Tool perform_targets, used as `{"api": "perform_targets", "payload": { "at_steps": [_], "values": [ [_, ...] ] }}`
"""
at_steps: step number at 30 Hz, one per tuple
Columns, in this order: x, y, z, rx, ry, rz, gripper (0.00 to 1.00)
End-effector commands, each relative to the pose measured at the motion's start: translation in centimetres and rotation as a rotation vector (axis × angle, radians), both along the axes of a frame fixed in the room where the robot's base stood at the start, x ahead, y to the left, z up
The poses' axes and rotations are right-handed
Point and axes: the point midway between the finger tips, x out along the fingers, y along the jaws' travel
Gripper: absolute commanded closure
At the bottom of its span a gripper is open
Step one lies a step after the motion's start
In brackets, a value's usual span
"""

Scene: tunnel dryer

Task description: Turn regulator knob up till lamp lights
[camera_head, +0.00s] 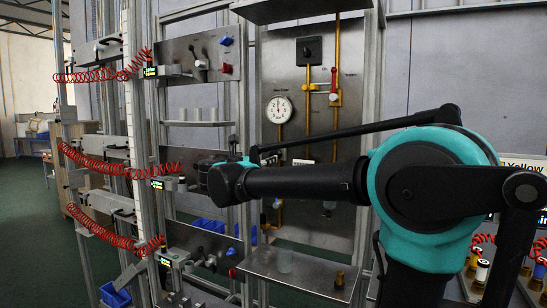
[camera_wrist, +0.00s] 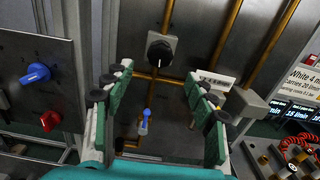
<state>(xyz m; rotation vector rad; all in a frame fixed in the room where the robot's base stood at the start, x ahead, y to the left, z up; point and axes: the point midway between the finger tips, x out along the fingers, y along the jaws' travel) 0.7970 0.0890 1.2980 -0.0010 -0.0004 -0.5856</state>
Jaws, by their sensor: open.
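In the wrist view, a round black regulator knob (camera_wrist: 159,51) with a pale mark sits on a grey square block on the steel panel. My gripper (camera_wrist: 158,80) is open and empty. Its two green-padded fingers stand left and right of the picture's middle, and the knob shows just above the gap between their tips. No contact with the knob shows. In the head view, my arm crosses the panel (camera_head: 350,215) and covers its middle, so I cannot make out this knob there. I cannot pick out a lit lamp in either view.
Brass pipes and a blue-handled valve (camera_wrist: 146,114) lie near the knob. A side panel (camera_wrist: 30,105) with blue and red knobs stands left. A round gauge (camera_head: 279,110) and a red valve handle (camera_head: 333,78) sit higher on the panel. A shelf (camera_head: 300,272) juts out below.

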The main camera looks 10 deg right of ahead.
Motion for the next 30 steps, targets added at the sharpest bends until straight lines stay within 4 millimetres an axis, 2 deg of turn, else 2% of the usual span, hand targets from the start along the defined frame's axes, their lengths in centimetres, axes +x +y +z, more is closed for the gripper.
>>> {"api": "perform_targets", "payload": {
  "at_steps": [6,13,26,30],
  "values": [
    [3.6,-2.5,0.0,0.001,-0.001,-0.004,0.44],
    [6.1,-4.1,0.0,0.001,0.0,-0.001,0.44],
    [6.8,-4.5,0.0,0.001,0.0,0.001,0.44],
    [6.8,-4.5,0.0,0.001,0.0,0.0,0.6]
  ]
}}
